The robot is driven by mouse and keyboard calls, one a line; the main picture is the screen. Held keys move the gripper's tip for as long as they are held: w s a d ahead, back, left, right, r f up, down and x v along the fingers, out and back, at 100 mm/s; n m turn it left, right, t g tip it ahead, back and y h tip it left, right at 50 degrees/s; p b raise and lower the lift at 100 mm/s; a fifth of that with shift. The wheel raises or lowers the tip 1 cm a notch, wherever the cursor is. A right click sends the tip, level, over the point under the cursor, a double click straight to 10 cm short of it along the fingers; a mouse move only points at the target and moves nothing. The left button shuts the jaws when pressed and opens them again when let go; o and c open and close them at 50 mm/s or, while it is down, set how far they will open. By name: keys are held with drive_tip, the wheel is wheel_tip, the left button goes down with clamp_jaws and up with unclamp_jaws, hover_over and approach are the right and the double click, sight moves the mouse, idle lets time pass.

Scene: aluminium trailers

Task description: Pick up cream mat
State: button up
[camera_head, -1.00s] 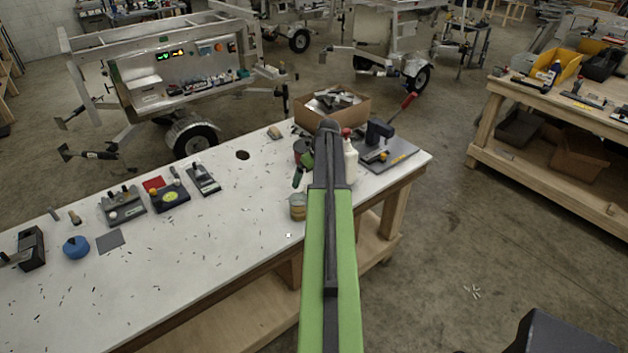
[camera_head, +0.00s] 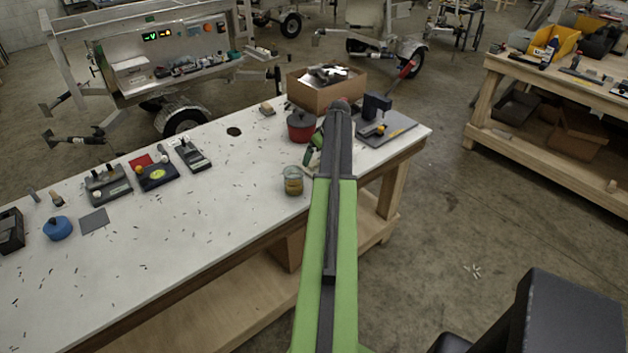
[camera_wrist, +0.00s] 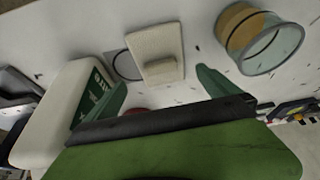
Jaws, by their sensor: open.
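The cream mat (camera_wrist: 143,38) lies on the white bench top in the wrist view, a pale textured square with a small cream block (camera_wrist: 160,70) on its near part. In the head view my arm mostly hides that spot; a cream patch (camera_head: 314,160) shows beside it. My gripper (camera_wrist: 160,91) is open and empty. In the wrist view its two green fingers are apart, one to the left and one to the right of the mat's near edge. I cannot tell the height of the fingertips above the bench.
A white bottle with a green label (camera_wrist: 60,110) is close by my left finger in the wrist view. A red pot (camera_head: 301,126), a cardboard box (camera_head: 327,92) and a black tool on a plate (camera_head: 376,112) are nearby.

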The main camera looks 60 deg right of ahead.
sight(314, 163)
drive_tip(key=shift+w+f, duration=0.2)
drive_tip(key=shift+f, duration=0.2)
drive_tip(key=b+x, duration=0.5)
drive_tip(key=shift+a+f, duration=0.1)
drive_tip(key=shift+f, duration=0.15)
drive_tip(key=shift+r, duration=0.2)
drive_tip(key=shift+c, duration=0.4)
drive_tip(key=c, duration=1.2)
